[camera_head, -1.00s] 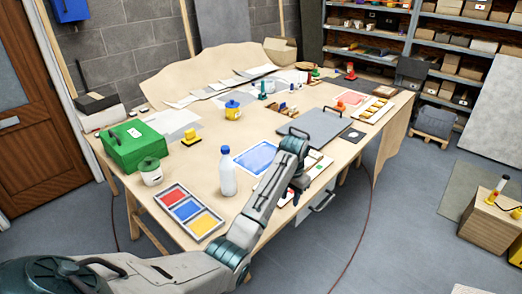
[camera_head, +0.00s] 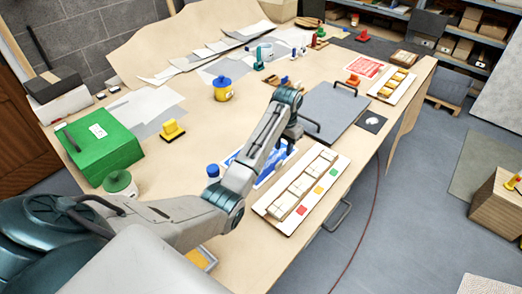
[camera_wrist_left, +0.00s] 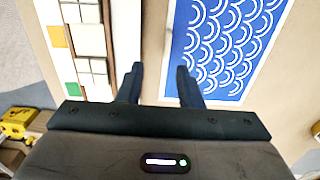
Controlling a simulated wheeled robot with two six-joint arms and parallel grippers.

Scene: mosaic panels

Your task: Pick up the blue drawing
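The blue drawing (camera_head: 273,167) is a flat sheet with white wave-like arcs. It lies on the table, partly hidden by my left arm in the head view. In the wrist view the blue drawing (camera_wrist_left: 222,45) shows at the upper right, right of the fingers. My left gripper (camera_wrist_left: 159,84) is open and empty, with bare table between its two fingers. In the head view my left gripper (camera_head: 290,146) hangs above the table by the drawing's right end; its height is hard to tell. My right gripper is not in view.
A pale board with white tiles (camera_head: 267,208) lies beside the drawing. A grey handled board (camera_head: 333,118) is beyond the gripper. A bottle with a blue cap (camera_head: 213,170) stands just behind my arm.

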